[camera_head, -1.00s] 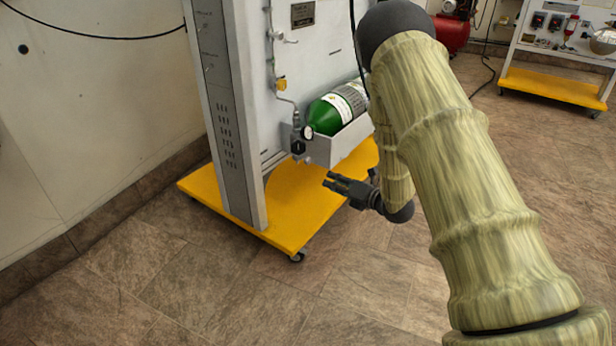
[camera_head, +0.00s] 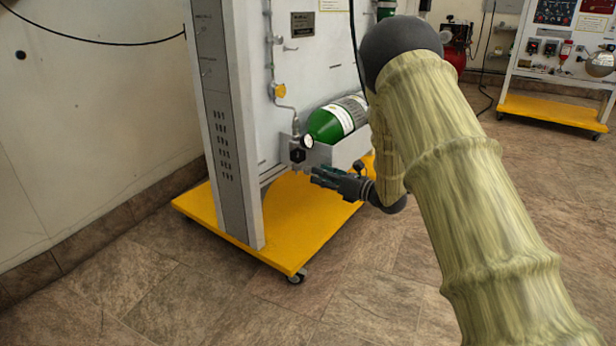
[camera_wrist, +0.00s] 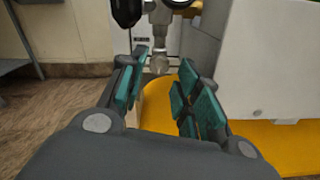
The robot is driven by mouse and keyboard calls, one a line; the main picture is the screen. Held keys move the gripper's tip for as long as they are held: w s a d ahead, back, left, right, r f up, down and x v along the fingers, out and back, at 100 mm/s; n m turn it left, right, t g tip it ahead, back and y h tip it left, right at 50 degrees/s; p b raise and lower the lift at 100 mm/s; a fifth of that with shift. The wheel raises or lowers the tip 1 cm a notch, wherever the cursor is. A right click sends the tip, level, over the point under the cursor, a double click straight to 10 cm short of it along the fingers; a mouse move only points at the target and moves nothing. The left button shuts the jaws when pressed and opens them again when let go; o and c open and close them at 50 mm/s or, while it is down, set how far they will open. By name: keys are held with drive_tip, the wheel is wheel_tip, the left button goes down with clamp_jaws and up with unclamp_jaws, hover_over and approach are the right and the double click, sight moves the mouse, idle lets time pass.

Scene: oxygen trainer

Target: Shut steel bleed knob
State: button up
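The steel bleed knob (camera_wrist: 160,63) is a small round metal piece at the bottom of a metal fitting in the wrist view. In the head view the fitting's lower end (camera_head: 297,168) is small, and the knob's detail is hard to tell. My gripper (camera_wrist: 165,72) is open, with its teal-padded fingers apart. In the wrist view the knob appears between and just beyond the fingertips; contact cannot be told. In the head view my gripper (camera_head: 312,175) is just right of and slightly below the fitting.
A black knob (camera_wrist: 127,10) hangs just above the left finger. A green cylinder (camera_head: 327,124) lies in a grey holder (camera_head: 352,146) above my gripper. The yellow base (camera_head: 290,215) spreads below. The grey panel post (camera_head: 226,150) stands to the left.

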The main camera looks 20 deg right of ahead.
sight(310, 171)
drive_tip(key=b+x, duration=0.1)
drive_tip(key=x, duration=0.3)
drive_tip(key=shift+f+b, duration=0.2)
drive_tip(key=shift+b, duration=0.15)
drive_tip(key=shift+x, duration=0.85)
drive_tip(key=shift+r, duration=0.2)
clamp_jaws()
